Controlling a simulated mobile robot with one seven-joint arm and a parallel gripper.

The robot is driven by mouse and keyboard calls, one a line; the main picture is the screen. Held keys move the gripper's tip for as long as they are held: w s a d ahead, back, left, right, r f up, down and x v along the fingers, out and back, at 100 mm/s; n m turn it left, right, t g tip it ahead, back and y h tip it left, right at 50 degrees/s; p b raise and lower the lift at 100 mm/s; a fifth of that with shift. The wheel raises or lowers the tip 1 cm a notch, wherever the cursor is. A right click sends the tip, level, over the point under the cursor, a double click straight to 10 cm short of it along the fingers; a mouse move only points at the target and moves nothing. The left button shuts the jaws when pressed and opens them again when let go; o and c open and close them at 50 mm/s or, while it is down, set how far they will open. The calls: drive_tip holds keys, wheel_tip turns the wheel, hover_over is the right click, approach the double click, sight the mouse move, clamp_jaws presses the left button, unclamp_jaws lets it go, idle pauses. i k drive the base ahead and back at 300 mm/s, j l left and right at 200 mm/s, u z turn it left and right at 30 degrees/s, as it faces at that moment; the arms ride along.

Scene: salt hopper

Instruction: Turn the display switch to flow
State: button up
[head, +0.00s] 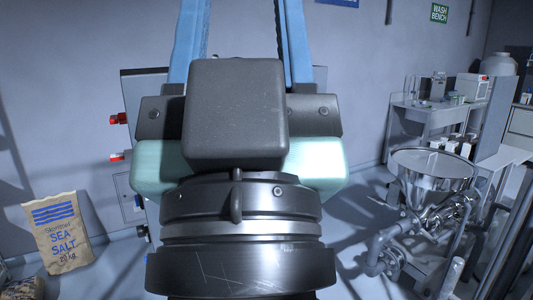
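My gripper (243,30) fills the middle of the head view, seen from behind. Its two blue fingers stand wide apart and run up past the top edge, so the fingertips are out of view. Only grey wall shows between the visible parts of the fingers. A grey control cabinet (131,86) stands behind my gripper, mostly hidden by it. A red knob or button (118,119) and a red-and-white one (117,157) stick out from its left side. I cannot see the display or its switch.
A sack of sea salt (58,232) leans at the lower left. A steel hopper (433,170) with pipework stands at the right. Behind it is a bench (424,113) with equipment under a green wash bench sign (439,13). Some floor shows between cabinet and hopper.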

sight(138, 209)
drive_tip(key=i+j+z, duration=0.15)
drive_tip(key=j+z, duration=0.65)
drive_tip(key=i+j+z, duration=0.1)
drive_tip(key=j+z, duration=0.7)
drive_tip(key=k+j+z, duration=0.1)
drive_tip(key=j, duration=0.35)
drive_tip(key=k+j+z, duration=0.1)
drive_tip(key=j, duration=0.3)
drive_tip(key=k+j, duration=0.15)
drive_tip(key=j, duration=0.3)
drive_tip(key=k+j+z, duration=0.15)
drive_tip(key=j, duration=0.25)
drive_tip(key=k+j+z, duration=0.1)
drive_tip(key=j, duration=0.3)
drive_tip(key=k+j+z, duration=0.1)
drive_tip(key=j, duration=0.3)
drive_tip(key=k+j, duration=0.15)
drive_tip(key=j, duration=0.2)
drive_tip(key=k+j, duration=0.15)
drive_tip(key=j, duration=0.2)
drive_tip(key=k+j, duration=0.2)
drive_tip(key=j, duration=0.15)
drive_tip(key=k+j, duration=0.15)
drive_tip(key=j, duration=0.2)
